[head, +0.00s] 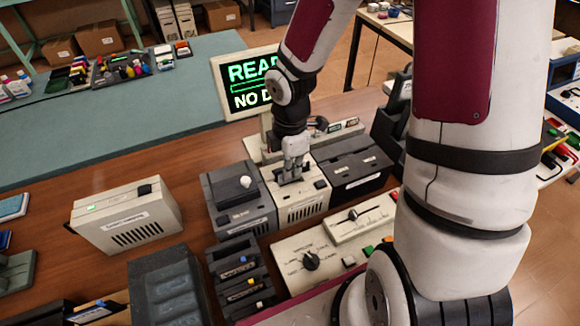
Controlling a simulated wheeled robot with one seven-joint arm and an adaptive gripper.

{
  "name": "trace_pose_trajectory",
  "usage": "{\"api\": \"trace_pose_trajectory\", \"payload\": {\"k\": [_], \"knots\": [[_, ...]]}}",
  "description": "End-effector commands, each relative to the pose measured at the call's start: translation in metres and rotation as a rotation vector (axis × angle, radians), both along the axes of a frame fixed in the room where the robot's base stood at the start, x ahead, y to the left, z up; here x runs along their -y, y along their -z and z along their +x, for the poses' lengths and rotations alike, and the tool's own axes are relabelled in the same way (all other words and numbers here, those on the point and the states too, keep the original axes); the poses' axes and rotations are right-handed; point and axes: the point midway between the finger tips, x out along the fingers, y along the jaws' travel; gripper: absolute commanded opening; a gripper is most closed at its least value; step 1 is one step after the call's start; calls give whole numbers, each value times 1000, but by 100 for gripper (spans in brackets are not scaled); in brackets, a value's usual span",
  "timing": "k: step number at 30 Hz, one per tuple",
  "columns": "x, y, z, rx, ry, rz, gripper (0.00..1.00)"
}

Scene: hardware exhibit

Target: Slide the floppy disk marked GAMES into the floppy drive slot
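My gripper (291,176) points down over the top of a beige unit with a vented front (303,211), in the middle of the head view. Its fingertips are close to a dark patch on that top; I cannot tell whether they touch it, or whether they are open or shut. No disk can be made out in them. A dark rack (233,251) in front holds dark pieces with blue and yellow labels, too small to read. I cannot make out the word GAMES anywhere. A monitor (240,98) shows green text, partly hidden by my arm.
A grey unit with a white knob (233,190) and a black box (352,165) flank the beige unit closely. A control panel with a dial (310,262) lies in front. Another beige box (127,222) with a green light stands left.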

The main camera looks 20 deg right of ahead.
Motion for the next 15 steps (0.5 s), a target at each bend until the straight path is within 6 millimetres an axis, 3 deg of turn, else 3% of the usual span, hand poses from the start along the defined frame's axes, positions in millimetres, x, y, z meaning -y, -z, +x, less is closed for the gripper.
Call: {"api": "trace_pose_trajectory", "payload": {"k": [5,9,15], "knots": [[0,0,0,0,0,0,0],[0,0,0,1,0,0,28],[0,0,0,0,0,0,28]]}}
